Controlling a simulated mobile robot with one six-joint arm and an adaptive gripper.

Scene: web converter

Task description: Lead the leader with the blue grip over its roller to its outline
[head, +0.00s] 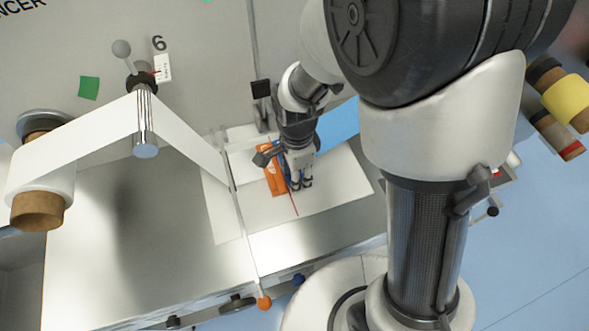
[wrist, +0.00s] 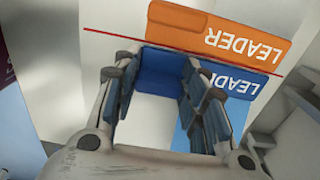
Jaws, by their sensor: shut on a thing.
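My gripper (head: 298,182) is low over the white sheet on the metal table, pointing down. In the wrist view, my gripper (wrist: 163,90) is shut on the blue grip (wrist: 162,70), which sits between its fingers. A blue panel with white lettering (wrist: 240,82) lies to the right of the fingers, partly hidden by them. A blue strip (head: 338,122) shows behind my gripper in the head view. An orange leader (head: 272,181) lies just left of my gripper; its lettering reads LEADER in the wrist view (wrist: 225,42). I cannot make out a separate outline.
A thin red line (wrist: 110,38) runs between the orange and blue pieces. A white web from a roll (head: 48,190) passes over a metal roller (head: 146,148) down to the table. The metal table (head: 310,239) is bare in front. A yellow roll (head: 568,97) stands at right.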

